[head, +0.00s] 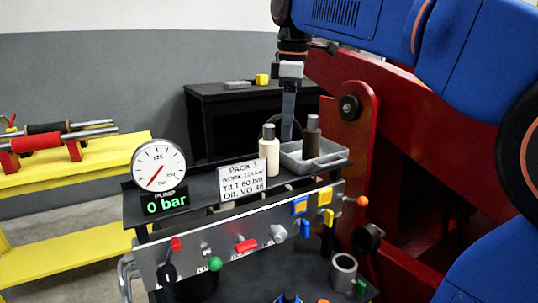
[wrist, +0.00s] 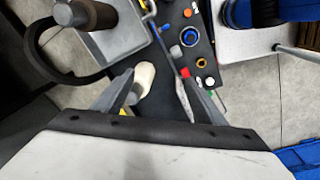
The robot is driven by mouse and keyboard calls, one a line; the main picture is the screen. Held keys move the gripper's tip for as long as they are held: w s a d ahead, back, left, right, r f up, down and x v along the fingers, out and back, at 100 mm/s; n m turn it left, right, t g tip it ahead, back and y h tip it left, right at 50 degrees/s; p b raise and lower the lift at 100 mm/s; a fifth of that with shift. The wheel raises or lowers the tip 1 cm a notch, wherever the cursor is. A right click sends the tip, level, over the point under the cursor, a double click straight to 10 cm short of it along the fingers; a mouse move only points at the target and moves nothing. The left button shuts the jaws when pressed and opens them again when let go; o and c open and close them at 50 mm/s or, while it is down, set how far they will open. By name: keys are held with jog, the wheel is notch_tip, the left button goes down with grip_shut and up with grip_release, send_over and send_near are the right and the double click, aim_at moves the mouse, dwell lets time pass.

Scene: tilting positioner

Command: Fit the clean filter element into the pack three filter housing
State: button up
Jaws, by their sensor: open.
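A cream filter element (head: 268,153) stands upright on the dark shelf, left of the grey tray. A dark brown element (head: 312,140) stands in the tray. My gripper (head: 288,137) is open and empty, pointing down behind and between the two elements in the head view. In the wrist view the cream element (wrist: 145,79) shows between the open fingers (wrist: 158,78), nearer the left one; contact cannot be told. An open grey cup (head: 343,272) sits low at the right on the pack; I cannot tell whether it is the filter housing. The sign (head: 239,181) reads PACK 3.
The grey tray (head: 328,163) stands close to my gripper. The gauge (head: 158,163) sits at the shelf's left, its display reading 0 bar. Coloured knobs and levers line the front panel (head: 205,240). A red frame (head: 420,135) rises at right; a yellow bench (head: 75,180) stands left.

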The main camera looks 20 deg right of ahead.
jog(key=w+r+n, duration=0.1)
jog(key=w+r, duration=0.1)
jog(key=w+a+r+n, duration=0.1)
jog(key=w+r+n, duration=0.1)
jog(key=w+a+r+n+g, duration=0.1)
jog(key=w+r, duration=0.1)
jog(key=w, duration=0.1)
jog(key=shift+r+n, duration=0.1)
jog(key=shift+n, duration=0.3)
send_near(269, 154)
jog(key=w+f, duration=0.1)
jog(key=f, duration=0.1)
jog(key=w+d+f, duration=0.1)
jog(key=f, duration=0.1)
jog(key=w+f, duration=0.1)
jog(key=shift+d+f, duration=0.15)
jog(key=shift+f, duration=0.25)
jog(key=shift+s+a+f, duration=0.1)
jog(key=shift+a+f, duration=0.05)
jog(key=shift+f, duration=1.15)
jog(key=shift+a+f, duration=0.1)
jog(key=shift+f, duration=1.25)
jog(key=c, duration=1.4)
